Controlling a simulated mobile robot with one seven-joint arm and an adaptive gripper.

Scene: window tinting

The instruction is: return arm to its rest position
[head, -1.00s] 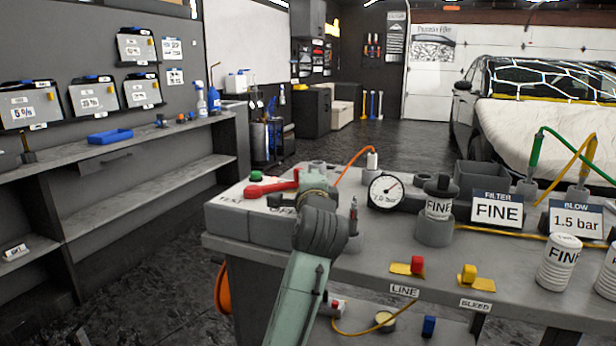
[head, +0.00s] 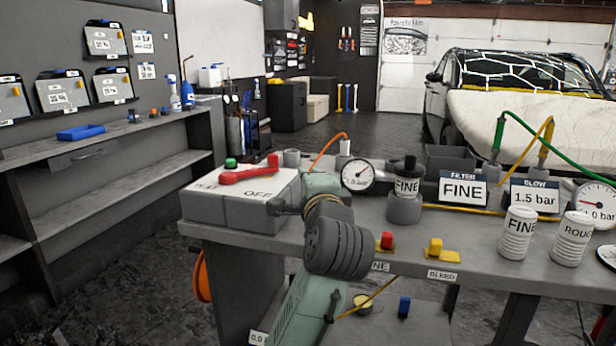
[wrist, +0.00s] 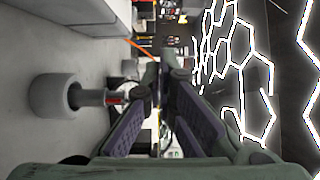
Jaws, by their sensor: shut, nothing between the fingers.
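My arm (head: 301,306) rises from the bottom of the head view in front of the workbench, with its dark ribbed joint (head: 340,247) before the bench's front edge. The gripper's fingers cannot be made out clearly in the head view. In the wrist view my gripper (wrist: 164,76) shows its two dark fingers, which are shut with nothing held between them. The wrist view lies sideways, with the bench surface on its left. A grey cylindrical cup (wrist: 58,95) with a stem stands left of the fingers, apart from them.
The workbench (head: 455,232) carries a TEST/OFF box (head: 222,209) with a red lever (head: 248,172), a pressure gauge (head: 357,174), a FINE filter (head: 406,187) and white canisters (head: 517,234). A shelf (head: 120,207) stands left and a car (head: 505,82) behind. Floor between is clear.

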